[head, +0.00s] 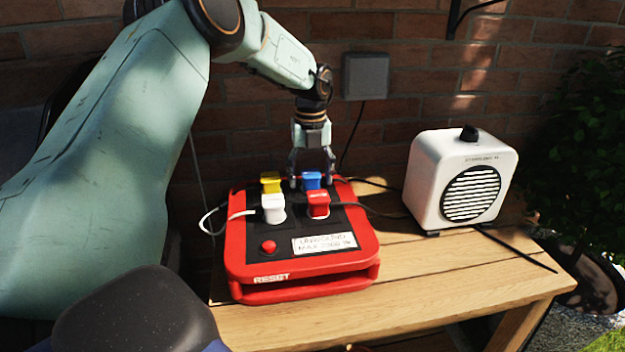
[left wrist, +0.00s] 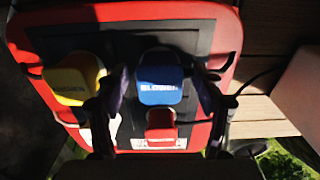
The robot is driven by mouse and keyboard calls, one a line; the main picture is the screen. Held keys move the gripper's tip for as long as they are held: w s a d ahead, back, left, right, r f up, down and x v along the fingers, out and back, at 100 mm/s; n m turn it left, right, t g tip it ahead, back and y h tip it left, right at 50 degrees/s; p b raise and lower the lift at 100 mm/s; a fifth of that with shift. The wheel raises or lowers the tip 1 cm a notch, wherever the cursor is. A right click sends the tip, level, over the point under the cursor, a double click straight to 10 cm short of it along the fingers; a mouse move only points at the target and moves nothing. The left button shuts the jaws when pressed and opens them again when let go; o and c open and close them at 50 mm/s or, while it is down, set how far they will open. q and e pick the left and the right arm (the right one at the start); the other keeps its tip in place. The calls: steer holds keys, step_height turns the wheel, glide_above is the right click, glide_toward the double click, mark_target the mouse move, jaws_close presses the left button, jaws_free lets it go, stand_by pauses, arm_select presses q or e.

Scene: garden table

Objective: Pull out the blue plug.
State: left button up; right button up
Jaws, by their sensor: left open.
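The blue plug (head: 311,180) sits in the back right socket of a red power block (head: 240,250) with a dark top. It also shows in the left wrist view (left wrist: 160,80), with lettering on its top. My left gripper (head: 311,184) points down over the blue plug. Its fingers are open, one on each side of the plug, with small gaps seen in the left wrist view (left wrist: 160,92). A red plug (head: 318,205) is in front of the blue one, a yellow plug (head: 270,182) to its left, and a white plug (head: 273,208) at front left. My right gripper is not seen.
A white heater-like box (head: 465,180) with a round grille stands on the wooden table (head: 420,275) at right. Cables run from the block's sides. A brick wall with a grey box (head: 365,76) is behind. The front right tabletop is clear.

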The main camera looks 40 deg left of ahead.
mark_target(311, 172)
arm_select(q)
jaws_close()
stand_by(0.7)
steer(key=shift+r, duration=0.1)
steer(key=shift+r+p, duration=2.5)
steer(key=shift+r, duration=0.4)
